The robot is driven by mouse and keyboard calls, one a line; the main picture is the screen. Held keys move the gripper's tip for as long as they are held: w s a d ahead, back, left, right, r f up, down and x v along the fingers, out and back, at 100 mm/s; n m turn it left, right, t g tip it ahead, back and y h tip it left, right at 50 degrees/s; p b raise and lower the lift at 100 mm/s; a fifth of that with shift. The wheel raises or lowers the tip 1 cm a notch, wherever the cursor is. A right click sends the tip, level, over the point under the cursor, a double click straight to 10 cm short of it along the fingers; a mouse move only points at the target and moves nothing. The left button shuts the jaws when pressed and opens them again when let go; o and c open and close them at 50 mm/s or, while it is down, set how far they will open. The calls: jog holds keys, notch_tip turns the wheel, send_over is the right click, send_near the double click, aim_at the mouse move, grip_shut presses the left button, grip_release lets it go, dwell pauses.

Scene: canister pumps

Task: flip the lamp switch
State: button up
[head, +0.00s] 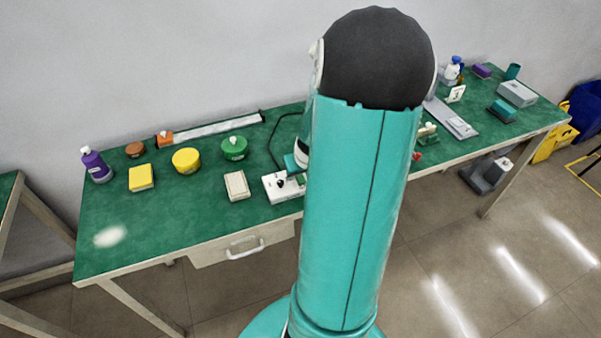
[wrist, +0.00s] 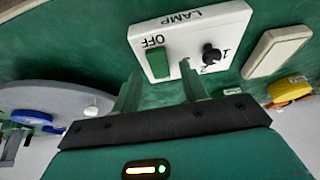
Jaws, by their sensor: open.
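The lamp switch box (wrist: 190,30) is a white panel marked LAMP in the wrist view, upside down there. Its green switch (wrist: 157,63) sits beside the word OFF. A black knob (wrist: 211,54) with numbers is on the same panel. In the head view the white box (head: 272,193) lies near the table's front edge, partly hidden by my arm. My gripper (wrist: 160,72) is open, its two fingers either side of the green switch in the wrist view. I cannot tell whether they touch the box. In the head view my arm hides most of the gripper.
On the green table (head: 150,225), a beige block (head: 237,186) lies left of the box. A green canister (head: 234,148), yellow tub (head: 186,160), yellow block (head: 141,177) and purple bottle (head: 96,165) stand farther left. The table's front left is clear.

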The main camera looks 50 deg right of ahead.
jog(key=shift+w+f, duration=0.15)
jog(key=shift+f, duration=0.3)
jog(key=shift+c, duration=0.4)
grip_shut()
jog(key=shift+w+g, duration=0.15)
jog(key=shift+g, duration=0.15)
jog(key=shift+y, duration=0.3)
jog(key=shift+w+d+g+y, duration=0.15)
jog(key=shift+g+y, duration=0.1)
jog(key=shift+g, duration=0.35)
jog(key=shift+w+d+g+y, duration=0.1)
jog(key=shift+g+y, duration=0.15)
jog(key=shift+g, duration=0.35)
